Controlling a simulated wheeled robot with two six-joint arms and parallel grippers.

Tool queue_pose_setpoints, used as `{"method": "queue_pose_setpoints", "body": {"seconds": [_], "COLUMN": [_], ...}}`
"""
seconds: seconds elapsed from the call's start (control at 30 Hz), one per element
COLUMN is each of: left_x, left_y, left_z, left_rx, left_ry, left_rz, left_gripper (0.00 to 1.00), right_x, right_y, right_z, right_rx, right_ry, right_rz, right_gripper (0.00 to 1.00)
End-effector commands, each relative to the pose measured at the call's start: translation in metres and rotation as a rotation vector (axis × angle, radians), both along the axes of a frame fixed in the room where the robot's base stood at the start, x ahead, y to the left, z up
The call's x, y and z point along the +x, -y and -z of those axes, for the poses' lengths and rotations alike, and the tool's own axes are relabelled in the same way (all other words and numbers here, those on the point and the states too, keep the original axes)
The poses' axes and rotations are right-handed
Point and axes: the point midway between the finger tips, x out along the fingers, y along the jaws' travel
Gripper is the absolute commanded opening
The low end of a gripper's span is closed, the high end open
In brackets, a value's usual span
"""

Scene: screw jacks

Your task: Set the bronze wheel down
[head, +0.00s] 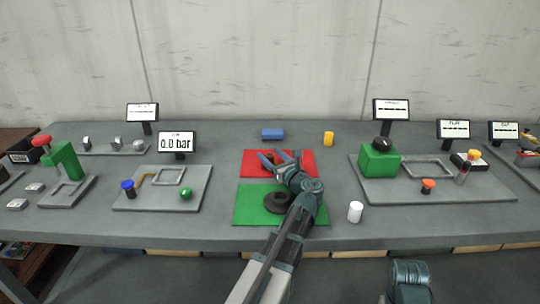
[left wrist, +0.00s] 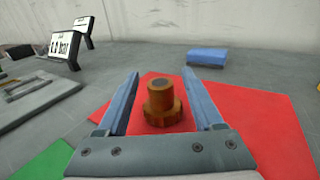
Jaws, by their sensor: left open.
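The bronze wheel (left wrist: 162,104), a knobbed hub on a toothed base, stands upright on the red mat (left wrist: 262,125) in the left wrist view. My left gripper (head: 278,155) is open over the red mat (head: 303,158) in the head view. In the left wrist view, its two blue fingers stand on either side of the wheel with gaps between. In the head view the wheel is mostly hidden by the gripper. My right gripper is not in view.
A black ring (head: 277,203) lies on the green mat (head: 248,205), close to my left arm. A white cylinder (head: 355,212) stands to the right. A blue block (head: 272,134) and a yellow cylinder (head: 328,138) stand behind. Panels with buttons and displays flank the mats.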

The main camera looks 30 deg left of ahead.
Motion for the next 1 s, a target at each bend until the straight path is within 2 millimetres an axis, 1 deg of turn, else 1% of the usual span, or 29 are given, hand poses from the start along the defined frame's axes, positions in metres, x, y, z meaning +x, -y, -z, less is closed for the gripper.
{"method": "queue_pose_setpoints", "body": {"seconds": [0.03, 0.3, 0.5, 0.6, 0.7, 1.0], "left_x": [-0.007, -0.034, -0.048, -0.051, -0.054, -0.054], "left_y": [0.009, 0.059, 0.086, 0.094, 0.097, 0.098], "left_z": [0.000, 0.000, 0.000, 0.000, 0.000, 0.000], "left_rx": [0.000, 0.000, 0.000, 0.000, 0.000, 0.000], "left_ry": [0.000, 0.000, 0.000, 0.000, 0.000, 0.000], "left_rz": [0.002, 0.003, 0.002, 0.002, 0.001, 0.000], "left_gripper": [0.68, 0.68, 0.68, 0.68, 0.68, 0.68], "right_x": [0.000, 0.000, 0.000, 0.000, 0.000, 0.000], "right_y": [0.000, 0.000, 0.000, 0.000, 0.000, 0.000], "right_z": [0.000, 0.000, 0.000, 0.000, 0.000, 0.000], "right_rx": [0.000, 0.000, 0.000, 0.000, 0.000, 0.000], "right_ry": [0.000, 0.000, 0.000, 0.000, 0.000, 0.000], "right_rz": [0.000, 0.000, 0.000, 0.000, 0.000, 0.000], "right_gripper": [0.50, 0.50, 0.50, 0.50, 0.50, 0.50]}}
